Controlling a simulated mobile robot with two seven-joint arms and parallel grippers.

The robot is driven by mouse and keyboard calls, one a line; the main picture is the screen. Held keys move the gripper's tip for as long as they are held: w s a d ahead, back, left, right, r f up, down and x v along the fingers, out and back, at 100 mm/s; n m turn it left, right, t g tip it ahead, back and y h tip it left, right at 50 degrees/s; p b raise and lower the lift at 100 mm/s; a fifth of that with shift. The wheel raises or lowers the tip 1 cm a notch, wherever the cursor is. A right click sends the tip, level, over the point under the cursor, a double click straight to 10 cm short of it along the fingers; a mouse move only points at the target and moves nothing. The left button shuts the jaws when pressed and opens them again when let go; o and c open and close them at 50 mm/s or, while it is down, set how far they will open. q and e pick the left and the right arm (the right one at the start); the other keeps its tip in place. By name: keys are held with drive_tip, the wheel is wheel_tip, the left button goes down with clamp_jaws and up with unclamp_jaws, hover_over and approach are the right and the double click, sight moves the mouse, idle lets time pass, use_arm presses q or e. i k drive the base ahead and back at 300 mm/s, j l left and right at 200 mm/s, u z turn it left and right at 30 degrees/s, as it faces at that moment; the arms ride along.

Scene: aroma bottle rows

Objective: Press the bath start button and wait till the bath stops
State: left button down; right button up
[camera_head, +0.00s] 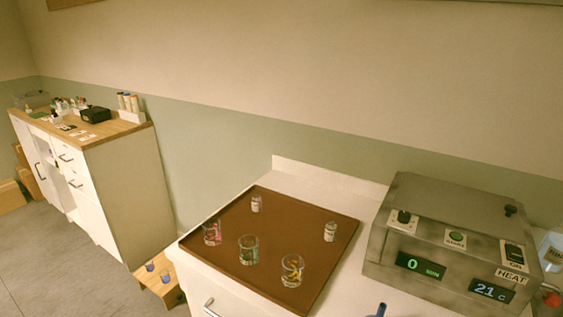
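The bath (440,190) is a grey metal box on the white counter at the right. A round green button (455,238) on a white label sits in the middle of its sloped panel; the label is too small to read. A black knob (403,217) is left of the button, and a black switch (514,252) marked ON and HEAT is right of it. The left display (420,266) shows a green 0 MIN. The right display (491,291) shows 21 C. Neither of my grippers is in view.
A brown tray (205,257) left of the bath holds several glasses with coloured contents and two small labelled bottles. A blue object (380,311) is cut off at the bottom edge. A clear labelled container (552,254) stands at the right edge. A wooden-topped cabinet (125,165) stands far left.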

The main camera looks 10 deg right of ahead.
sight(455, 235)
drive_tip(key=z, duration=1.4)
